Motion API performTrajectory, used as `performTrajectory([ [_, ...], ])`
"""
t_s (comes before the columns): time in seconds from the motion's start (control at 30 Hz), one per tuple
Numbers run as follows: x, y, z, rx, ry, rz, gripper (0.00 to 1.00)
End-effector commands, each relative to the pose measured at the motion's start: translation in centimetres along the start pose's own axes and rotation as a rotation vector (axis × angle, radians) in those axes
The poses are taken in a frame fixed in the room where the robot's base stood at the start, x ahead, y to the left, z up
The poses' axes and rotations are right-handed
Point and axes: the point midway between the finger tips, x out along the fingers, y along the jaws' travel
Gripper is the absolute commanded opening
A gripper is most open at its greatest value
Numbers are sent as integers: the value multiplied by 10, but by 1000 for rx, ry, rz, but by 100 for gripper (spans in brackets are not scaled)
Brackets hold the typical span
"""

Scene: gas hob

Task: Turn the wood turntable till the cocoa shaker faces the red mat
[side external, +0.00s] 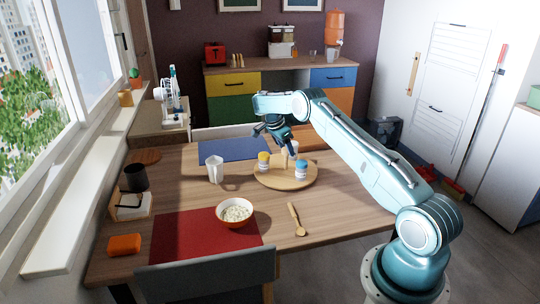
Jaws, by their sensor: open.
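The round wood turntable (275,182) lies on the table below my gripper. A yellow-topped container (263,161) stands on its left part and a blue-and-white container (301,170) on its right front part. A pale upright peg (284,161) stands near its middle, and a whitish item (294,147) shows at its back, partly hidden by my gripper. I cannot tell which is the cocoa shaker. The red mat (170,238) lies at the table's front left, apart from the turntable. My gripper (287,151) is open above the back of the turntable; contact cannot be told.
An orange bowl (236,214) of pale food stands at the red mat's right edge. A wooden spoon (297,219) lies in front of the turntable. A white pitcher (214,169) stands to its left, and a blue mat (233,149) lies behind. The table's right front is clear.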

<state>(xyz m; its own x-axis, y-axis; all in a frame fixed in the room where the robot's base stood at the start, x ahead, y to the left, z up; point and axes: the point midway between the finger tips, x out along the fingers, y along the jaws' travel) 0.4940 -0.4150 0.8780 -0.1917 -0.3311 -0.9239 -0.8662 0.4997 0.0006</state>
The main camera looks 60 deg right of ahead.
Motion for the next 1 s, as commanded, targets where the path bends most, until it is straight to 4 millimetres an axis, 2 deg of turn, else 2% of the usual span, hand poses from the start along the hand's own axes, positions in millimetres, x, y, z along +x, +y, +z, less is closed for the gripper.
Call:
performTrajectory([
  [0.2, -14, -1, 1, 1, 0, -3, 55],
  [0.37, -20, -1, 21, -2, 0, -2, 55],
  [0.77, -46, -1, 85, -3, -1, -3, 55],
  [1.0, -51, -1, 99, 0, 2, -1, 55],
])
